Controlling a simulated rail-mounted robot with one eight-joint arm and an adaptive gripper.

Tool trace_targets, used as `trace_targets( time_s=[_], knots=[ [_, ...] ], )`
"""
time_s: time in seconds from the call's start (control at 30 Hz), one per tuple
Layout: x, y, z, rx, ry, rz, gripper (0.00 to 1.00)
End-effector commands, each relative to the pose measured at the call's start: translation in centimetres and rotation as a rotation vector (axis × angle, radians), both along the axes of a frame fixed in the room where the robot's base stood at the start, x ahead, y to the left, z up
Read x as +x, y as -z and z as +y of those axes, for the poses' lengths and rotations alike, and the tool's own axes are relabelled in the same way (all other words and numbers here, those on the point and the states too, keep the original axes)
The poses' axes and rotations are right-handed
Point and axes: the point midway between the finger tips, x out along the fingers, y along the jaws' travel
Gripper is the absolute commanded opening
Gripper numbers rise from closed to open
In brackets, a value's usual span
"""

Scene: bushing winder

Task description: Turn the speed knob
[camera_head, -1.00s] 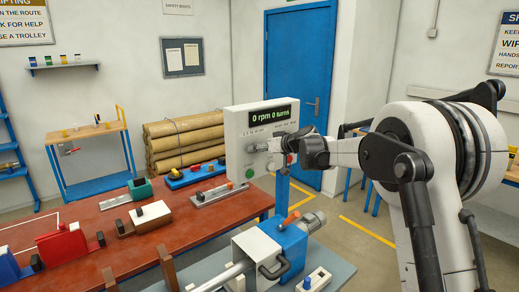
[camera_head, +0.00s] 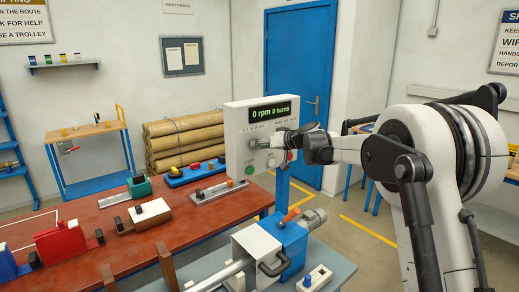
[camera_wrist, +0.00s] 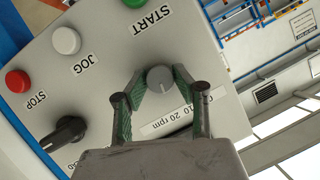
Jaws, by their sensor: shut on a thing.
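The speed knob (camera_wrist: 160,78) is a small round grey knob with a pointer line, on the pale face of the control panel (camera_head: 240,125). A label ending in "20 rpm" sits beside it. In the wrist view my gripper (camera_wrist: 160,80) has its two green-padded fingers on either side of the knob, shut on it. In the head view my gripper (camera_head: 278,141) is at the panel front, below the display, and hides the knob. The display (camera_head: 270,112) reads 0 rpm 0 turns.
Beside the knob are a green START button (camera_wrist: 133,3), a white JOG button (camera_wrist: 66,40), a red STOP button (camera_wrist: 18,81) and a black selector (camera_wrist: 65,132). Below the panel stands the blue and white winder (camera_head: 268,250). The red bench (camera_head: 150,240) lies to the left.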

Motion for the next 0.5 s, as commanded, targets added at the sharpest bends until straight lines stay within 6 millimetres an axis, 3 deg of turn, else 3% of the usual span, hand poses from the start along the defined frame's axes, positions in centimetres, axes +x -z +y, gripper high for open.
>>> trace_targets(
  time_s=[0.5],
  knots=[
    [0.15,0.55,-0.15,0.350,0.001,0.325,0.00]
  ],
)
